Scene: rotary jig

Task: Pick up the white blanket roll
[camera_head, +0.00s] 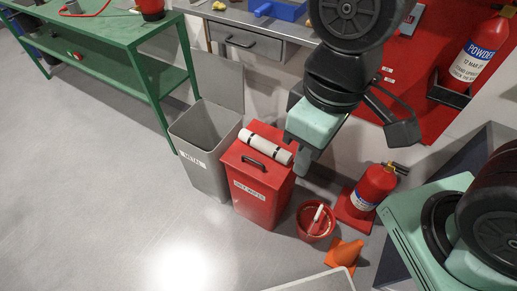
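The white blanket roll (266,141) lies across the top of a red lidded bin (263,196), with dark bands around it. It lies behind the bin's black handle, and its right end is close to my arm in the picture. The dark end of my arm, which looks like my gripper (392,122), shows right of the roll and apart from it. Its fingertips are not clear from this angle, so I cannot tell whether it is open or shut. I see nothing held in it.
A grey open bin (207,150) stands left of the red bin. A red bucket (315,221), an orange cone (344,254) and a fire extinguisher (373,187) stand to the right. A green bench (110,50) is at back left. The left floor is clear.

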